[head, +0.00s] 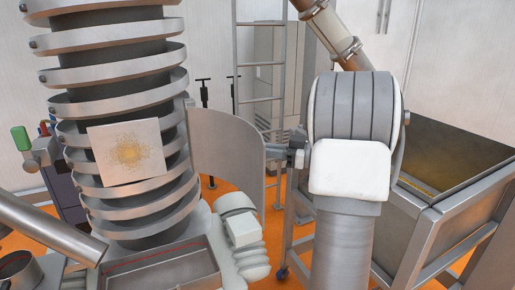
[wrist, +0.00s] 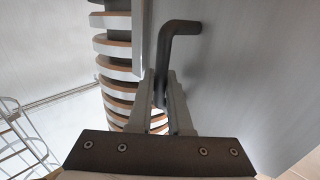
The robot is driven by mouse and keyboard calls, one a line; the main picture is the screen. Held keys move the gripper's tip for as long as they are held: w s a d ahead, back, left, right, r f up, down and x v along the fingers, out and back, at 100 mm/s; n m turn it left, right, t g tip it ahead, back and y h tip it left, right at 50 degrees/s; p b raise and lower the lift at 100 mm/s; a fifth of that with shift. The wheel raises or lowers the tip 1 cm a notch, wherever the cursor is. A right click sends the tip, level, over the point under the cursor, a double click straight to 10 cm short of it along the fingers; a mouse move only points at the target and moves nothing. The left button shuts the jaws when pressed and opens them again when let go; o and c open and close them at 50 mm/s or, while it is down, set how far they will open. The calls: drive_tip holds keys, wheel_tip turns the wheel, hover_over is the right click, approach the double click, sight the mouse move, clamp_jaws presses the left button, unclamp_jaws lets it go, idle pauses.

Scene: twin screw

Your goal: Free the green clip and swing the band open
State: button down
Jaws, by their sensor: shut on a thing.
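The band (head: 232,150) is a curved grey metal panel. It stands out to the right of the ribbed screw column (head: 120,72), swung away from it. Its inner face shows in the head view, and its smooth grey surface fills the right of the wrist view (wrist: 245,75). My gripper (head: 278,150) is at the band's right edge. In the wrist view my gripper (wrist: 168,92) is shut on a dark bent handle (wrist: 182,28) in front of the band. The green clip (head: 20,139) sticks up at the column's far left, apart from the band.
A pale square plate (head: 126,153) with yellowish specks is on the column's front. An open metal bin (head: 455,150) on a frame stands at the right. A ladder (head: 259,63) stands behind the band. A metal tray (head: 165,265) is below the column.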

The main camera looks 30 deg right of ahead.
idle(0.4)
drive_tip(key=c, duration=0.8)
unclamp_jaws()
drive_tip(key=shift+c, duration=0.2)
drive_tip(key=b+v, duration=0.3)
drive_tip(key=v, duration=1.4)
drive_tip(key=shift+d, duration=0.2)
drive_tip(key=shift+s, duration=0.1)
